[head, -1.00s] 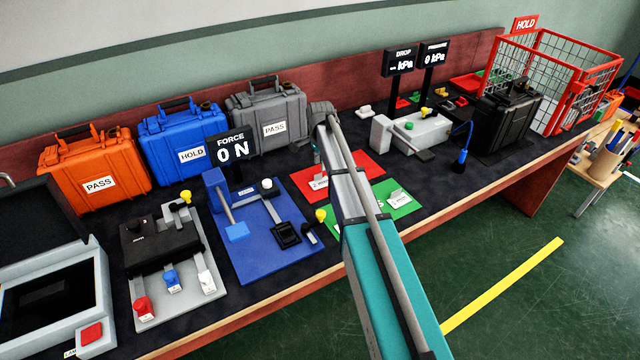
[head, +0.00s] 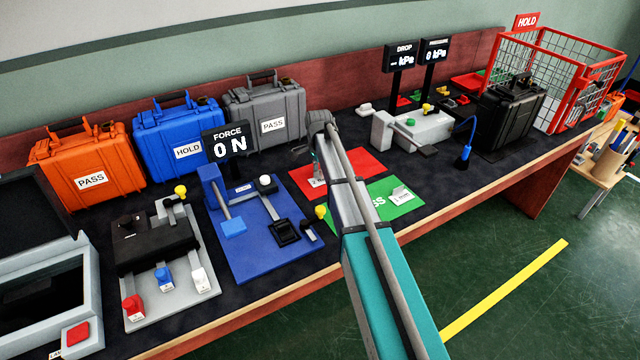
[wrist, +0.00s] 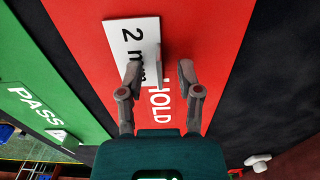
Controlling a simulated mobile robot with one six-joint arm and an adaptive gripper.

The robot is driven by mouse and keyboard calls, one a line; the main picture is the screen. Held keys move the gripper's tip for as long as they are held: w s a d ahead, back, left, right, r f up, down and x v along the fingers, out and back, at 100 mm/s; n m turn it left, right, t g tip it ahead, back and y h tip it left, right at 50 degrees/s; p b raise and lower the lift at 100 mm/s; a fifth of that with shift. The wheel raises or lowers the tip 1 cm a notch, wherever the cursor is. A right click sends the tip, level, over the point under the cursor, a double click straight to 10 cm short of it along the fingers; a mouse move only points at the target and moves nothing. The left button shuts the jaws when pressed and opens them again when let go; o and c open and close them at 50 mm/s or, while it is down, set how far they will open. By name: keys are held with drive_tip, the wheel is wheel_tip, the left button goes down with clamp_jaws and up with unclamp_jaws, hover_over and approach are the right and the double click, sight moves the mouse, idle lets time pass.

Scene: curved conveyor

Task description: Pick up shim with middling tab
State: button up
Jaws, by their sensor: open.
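A white shim plate marked "2 m…" (wrist: 125,38) lies on the red HOLD mat (wrist: 205,35) in the wrist view. The rest of its marking is hidden behind a finger. My gripper (wrist: 160,70) is open over the plate's edge, one finger overlapping the plate and the other over bare red mat. In the head view the shim on the red mat (head: 369,162) is partly hidden by my arm. A second white shim with an upright tab (head: 401,194) sits on the green PASS mat (head: 411,207). I cannot tell which tab is middling.
A blue force fixture (head: 262,244) stands left of the mats, and a grey fixture with a yellow knob (head: 428,128) stands behind right. Several cases line the back, including a grey one (head: 268,115). A black case (head: 508,115) and red wire cage (head: 575,80) stand right.

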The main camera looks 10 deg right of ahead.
drive_tip(key=shift+f, duration=0.1)
idle(0.6)
clamp_jaws()
